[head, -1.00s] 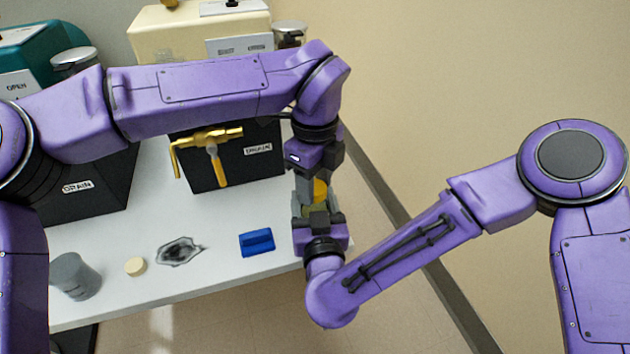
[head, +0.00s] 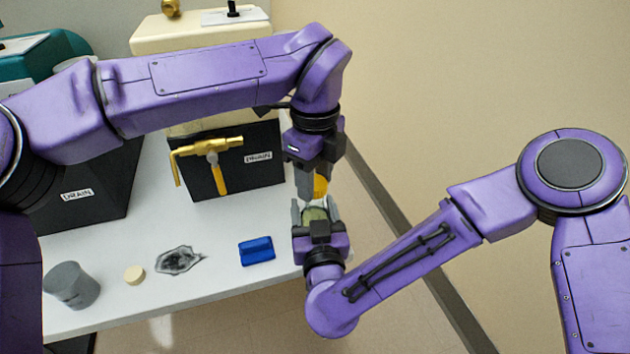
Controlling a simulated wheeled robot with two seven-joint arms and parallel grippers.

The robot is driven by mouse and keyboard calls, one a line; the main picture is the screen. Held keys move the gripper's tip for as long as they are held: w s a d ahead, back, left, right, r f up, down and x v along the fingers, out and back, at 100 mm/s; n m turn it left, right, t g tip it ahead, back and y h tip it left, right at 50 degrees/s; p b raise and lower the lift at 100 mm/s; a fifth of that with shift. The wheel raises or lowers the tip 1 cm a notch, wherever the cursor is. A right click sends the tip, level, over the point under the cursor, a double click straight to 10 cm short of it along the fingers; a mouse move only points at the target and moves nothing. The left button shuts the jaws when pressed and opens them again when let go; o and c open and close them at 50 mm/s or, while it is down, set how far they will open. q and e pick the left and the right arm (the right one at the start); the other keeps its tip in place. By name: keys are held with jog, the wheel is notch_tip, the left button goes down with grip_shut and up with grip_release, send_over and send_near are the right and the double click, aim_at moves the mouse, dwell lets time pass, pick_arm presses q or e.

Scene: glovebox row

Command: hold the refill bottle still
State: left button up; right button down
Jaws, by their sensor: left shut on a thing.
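My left gripper (head: 318,188) points down at the bench's right end, shut on an orange-yellow piece (head: 320,187), of which only a small part shows. Just below it, a small greenish round thing (head: 314,214), perhaps the refill bottle, stands between the grey fingers of my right gripper (head: 315,212), which comes up from below. I cannot tell whether these fingers touch it. A pale gap shows between the orange-yellow piece and the greenish thing. I cannot tell whether both belong to one bottle.
A cream-and-black box with a brass tap (head: 212,160) stands behind. Open floor lies right of the bench.

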pick_arm(q)
notch_tip(320, 180, up, 3)
jog(key=shift+f, duration=0.1)
pick_arm(e)
jog(key=shift+c, duration=0.8)
grip_release()
